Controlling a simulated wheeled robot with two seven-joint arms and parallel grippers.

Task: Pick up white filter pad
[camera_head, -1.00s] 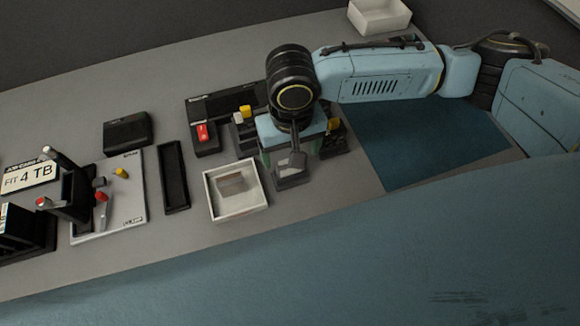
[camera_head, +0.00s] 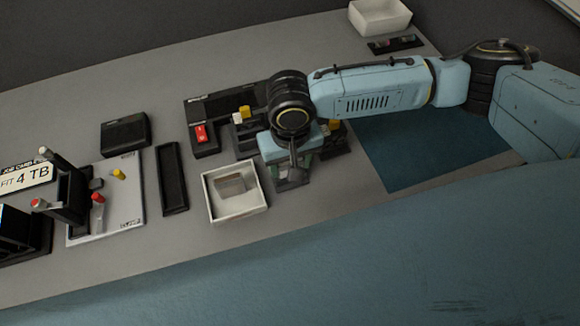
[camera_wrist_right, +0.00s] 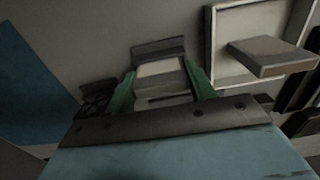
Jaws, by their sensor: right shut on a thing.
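My right gripper (camera_wrist_right: 160,88) is shut on a pale, flat-topped white filter pad (camera_wrist_right: 160,68), with a green finger on each side of it in the wrist view. Another light edge shows just below the pad's top. The pad is at a small dark holder (camera_wrist_right: 158,47), whose raised back edge shows behind it. I cannot tell whether the pad is clear of the holder. In the head view my right gripper (camera_head: 292,165) is low over this holder (camera_head: 292,183), and its wrist hides most of the pad. My left gripper is out of view.
A white open tray (camera_head: 236,215) stands just left of the holder, with a grey-beige block (camera_head: 232,185) in it. Dark fixtures with a red switch (camera_head: 201,133) and yellow parts stand behind. A blue mat (camera_head: 430,155) lies clear to the right.

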